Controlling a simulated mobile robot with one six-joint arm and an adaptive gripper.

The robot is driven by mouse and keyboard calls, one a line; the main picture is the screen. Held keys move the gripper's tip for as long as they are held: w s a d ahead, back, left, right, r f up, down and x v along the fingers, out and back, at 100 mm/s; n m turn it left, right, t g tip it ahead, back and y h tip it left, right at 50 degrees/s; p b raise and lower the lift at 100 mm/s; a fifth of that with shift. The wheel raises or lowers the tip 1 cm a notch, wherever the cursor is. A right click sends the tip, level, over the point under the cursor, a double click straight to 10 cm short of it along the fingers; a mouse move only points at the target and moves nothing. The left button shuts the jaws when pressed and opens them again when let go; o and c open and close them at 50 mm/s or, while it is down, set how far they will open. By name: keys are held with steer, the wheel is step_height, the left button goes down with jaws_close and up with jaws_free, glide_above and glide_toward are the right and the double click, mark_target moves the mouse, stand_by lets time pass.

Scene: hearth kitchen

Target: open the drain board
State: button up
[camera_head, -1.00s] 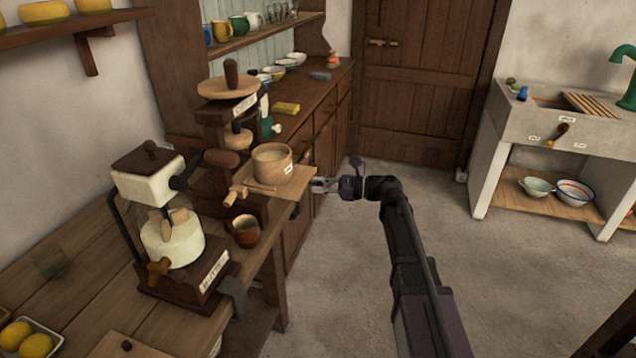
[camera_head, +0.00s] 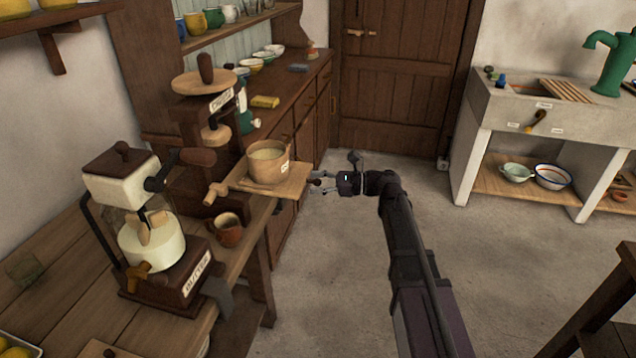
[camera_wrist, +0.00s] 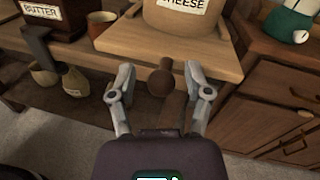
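The drain board (camera_head: 285,190) is a pale wooden slab at the cheese press (camera_head: 210,130), sticking out toward my gripper. A wooden tub (camera_head: 268,163) labelled CHEESE stands on it. In the wrist view, the board (camera_wrist: 120,42) crosses the top with the tub (camera_wrist: 180,18) on it. A dark round knob (camera_wrist: 160,80) is at the board's near edge. My gripper (camera_head: 315,183) is at the board's outer end. Its fingers stand apart on both sides of the knob, with visible gaps in the wrist view (camera_wrist: 159,74). The board's inner end is hidden.
A butter churn (camera_head: 150,240) and a brown mug (camera_head: 228,230) stand on the wooden counter (camera_head: 60,300) at left. Drawer cabinets (camera_head: 312,115) line the wall behind. A stone sink (camera_head: 510,110) stands at right. The floor (camera_head: 340,300) around my arm is clear.

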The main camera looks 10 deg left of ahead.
stand_by(0.3)
steer(key=shift+d, duration=0.1)
steer(key=w+d, duration=0.1)
steer(key=d, duration=1)
steer(key=shift+d, duration=0.35)
